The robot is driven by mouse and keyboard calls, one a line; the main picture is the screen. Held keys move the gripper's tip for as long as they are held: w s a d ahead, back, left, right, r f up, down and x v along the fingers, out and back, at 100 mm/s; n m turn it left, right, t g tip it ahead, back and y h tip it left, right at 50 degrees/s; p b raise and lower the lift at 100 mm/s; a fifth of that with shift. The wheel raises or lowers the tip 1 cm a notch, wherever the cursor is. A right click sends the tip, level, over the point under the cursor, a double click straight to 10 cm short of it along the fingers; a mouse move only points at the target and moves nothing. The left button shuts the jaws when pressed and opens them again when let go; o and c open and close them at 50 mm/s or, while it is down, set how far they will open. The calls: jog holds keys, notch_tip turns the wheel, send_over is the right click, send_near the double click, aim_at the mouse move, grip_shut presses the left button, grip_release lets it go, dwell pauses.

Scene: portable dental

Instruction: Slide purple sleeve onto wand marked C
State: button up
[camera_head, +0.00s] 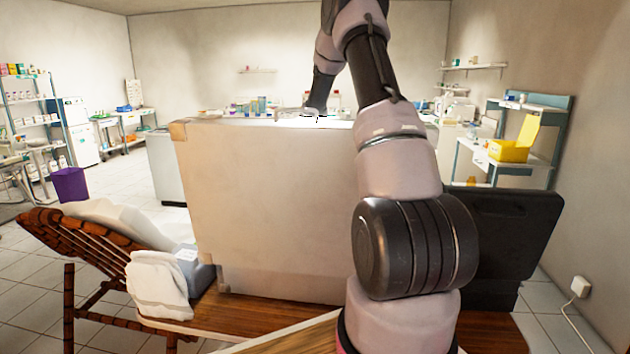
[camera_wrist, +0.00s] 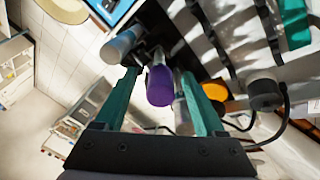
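In the wrist view, the teal fingers of my gripper (camera_wrist: 159,75) stand apart. A purple sleeve (camera_wrist: 160,86) lies between them near the tips, with its rounded end toward the camera. I cannot tell whether the fingertips press on it. A clear cylinder (camera_wrist: 122,44) is by the left fingertip. No letter C is readable. In the head view the gripper is hidden behind a large pale panel (camera_head: 265,210).
A dark rounded piece with a cable (camera_wrist: 265,90) is close to the right finger. In the head view, a black case (camera_head: 520,220) stands right of the panel, a wooden lounger (camera_head: 75,235) at left, and a yellow box (camera_head: 508,150) on the right shelf.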

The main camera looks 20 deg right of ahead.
jog(key=v, duration=1)
jog(key=shift+r, duration=0.4)
jog(key=shift+s+a, duration=0.1)
